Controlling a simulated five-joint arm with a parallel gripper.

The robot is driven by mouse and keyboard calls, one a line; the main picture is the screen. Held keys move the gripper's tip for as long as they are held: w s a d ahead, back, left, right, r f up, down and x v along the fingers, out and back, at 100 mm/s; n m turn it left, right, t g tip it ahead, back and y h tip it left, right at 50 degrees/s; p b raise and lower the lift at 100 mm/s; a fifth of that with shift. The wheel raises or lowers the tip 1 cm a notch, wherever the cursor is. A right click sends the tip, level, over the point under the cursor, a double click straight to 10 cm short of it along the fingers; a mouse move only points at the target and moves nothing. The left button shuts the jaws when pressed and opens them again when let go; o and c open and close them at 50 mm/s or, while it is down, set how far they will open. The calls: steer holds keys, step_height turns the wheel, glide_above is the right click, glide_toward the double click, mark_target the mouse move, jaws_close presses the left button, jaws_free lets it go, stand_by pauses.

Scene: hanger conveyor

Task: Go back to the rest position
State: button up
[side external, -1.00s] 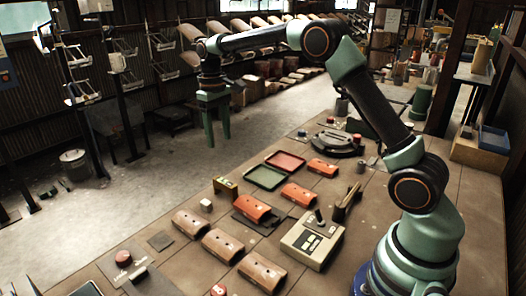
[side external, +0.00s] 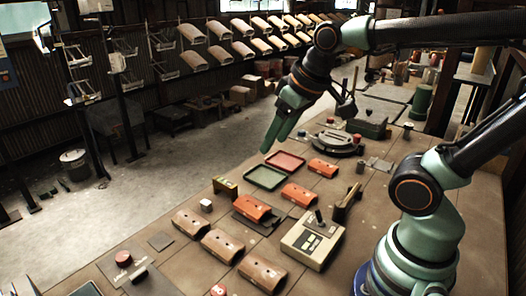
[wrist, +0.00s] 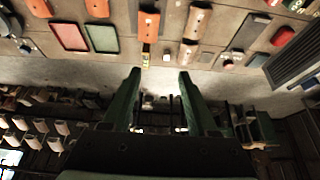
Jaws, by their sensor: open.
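My gripper (side external: 272,142) has green fingers. In the side view it hangs in the air near the far edge of the workbench (side external: 400,262), pointing down and to the left. In the wrist view my gripper (wrist: 159,73) shows two fingers spread apart with nothing between them. Red-brown curved tiles lie on the bench, such as an orange tile (side external: 251,208). No tile touches the gripper.
A green tray (side external: 265,177) and a red tray (side external: 285,160) lie on the bench below my gripper. A control box (side external: 313,240) stands near the middle. Racks of hanging tiles (side external: 267,46) line the back wall. Open floor (side external: 130,205) lies between.

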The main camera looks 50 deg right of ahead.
steer(key=shift+s+a+f, duration=0.1)
steer(key=shift+s+f, duration=0.45)
steer(key=shift+s, duration=0.2)
